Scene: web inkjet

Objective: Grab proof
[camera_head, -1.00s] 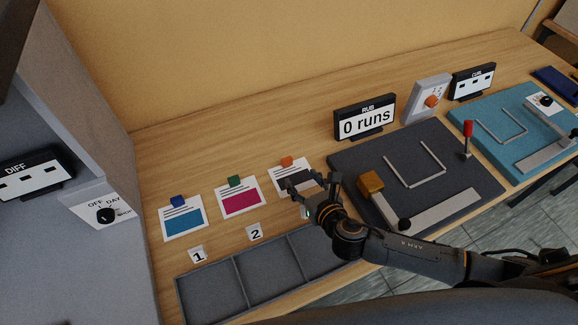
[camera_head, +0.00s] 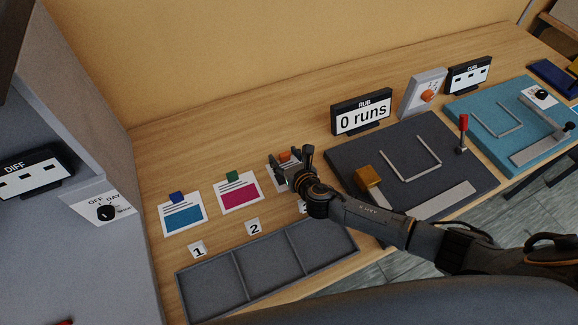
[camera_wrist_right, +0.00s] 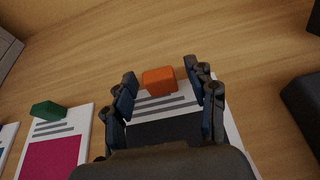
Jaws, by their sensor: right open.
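Three proof sheets lie in a row on the wooden table, each with a small coloured block at its top edge. The blue proof (camera_head: 184,217) is at the left, the magenta proof (camera_head: 240,194) in the middle. The third, a black proof (camera_wrist_right: 165,130) with an orange block (camera_wrist_right: 159,81), lies under my right gripper (camera_head: 289,164). In the right wrist view the open fingers (camera_wrist_right: 162,88) stand on either side of the orange block, apart from it, with nothing held. In the head view the gripper partly covers this proof. My left gripper is not in view.
A grey three-part tray (camera_head: 266,264) lies in front of the proofs, with number tags behind it. A dark RUB board (camera_head: 455,200) with a tan block (camera_head: 368,179) is to the right, beside the "0 runs" display (camera_head: 361,112). A grey DIFF cabinet stands left.

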